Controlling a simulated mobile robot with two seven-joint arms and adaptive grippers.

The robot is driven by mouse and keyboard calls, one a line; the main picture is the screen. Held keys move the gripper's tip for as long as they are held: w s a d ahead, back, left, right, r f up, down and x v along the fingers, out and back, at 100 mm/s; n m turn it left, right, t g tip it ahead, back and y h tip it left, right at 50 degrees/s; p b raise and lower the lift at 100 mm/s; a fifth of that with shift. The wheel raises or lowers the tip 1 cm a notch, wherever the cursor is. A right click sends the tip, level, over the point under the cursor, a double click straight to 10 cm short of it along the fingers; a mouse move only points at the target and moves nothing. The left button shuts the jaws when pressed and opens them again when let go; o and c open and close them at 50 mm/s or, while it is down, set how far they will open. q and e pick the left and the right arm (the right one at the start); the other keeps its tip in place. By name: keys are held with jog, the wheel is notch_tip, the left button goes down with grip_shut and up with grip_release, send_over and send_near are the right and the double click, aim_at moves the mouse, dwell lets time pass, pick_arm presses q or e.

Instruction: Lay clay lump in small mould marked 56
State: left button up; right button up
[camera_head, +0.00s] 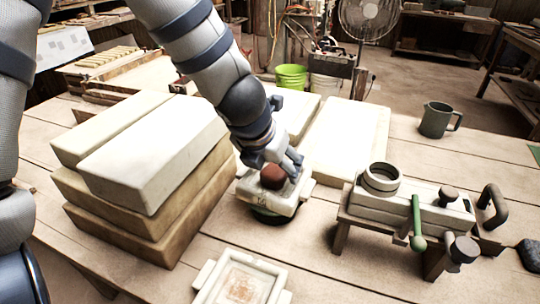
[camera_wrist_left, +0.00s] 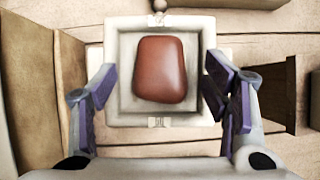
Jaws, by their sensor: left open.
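A reddish-brown clay lump (camera_head: 272,176) lies in the recess of a small white mould (camera_head: 268,208) in the middle of the table. In the left wrist view the lump (camera_wrist_left: 160,70) sits inside the square rim of the mould (camera_wrist_left: 125,115), with bare mould floor around it. My left gripper (camera_head: 278,163) is just above the mould. In the wrist view its purple-padded fingers (camera_wrist_left: 165,88) are spread wide on both sides of the mould, open and not holding the lump. The mould's marking is too small to read. My right gripper is not in view.
Stacked plaster blocks (camera_head: 150,160) stand close at the left. A white mould with a stained recess (camera_head: 240,283) lies at the front. A press with a green-knobbed lever (camera_head: 417,225) stands at the right. A dark green mug (camera_head: 437,120) is behind it.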

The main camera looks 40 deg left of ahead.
pick_arm(q)
jog(key=shift+v, duration=0.9)
jog(key=shift+d+r, duration=0.15)
jog(key=shift+d, duration=0.1)
jog(key=shift+s+r, duration=0.3)
jog(key=shift+r, duration=0.25)
jog(key=v, duration=0.7)
jog(key=shift+s+r, duration=0.25)
jog(key=shift+r, duration=0.05)
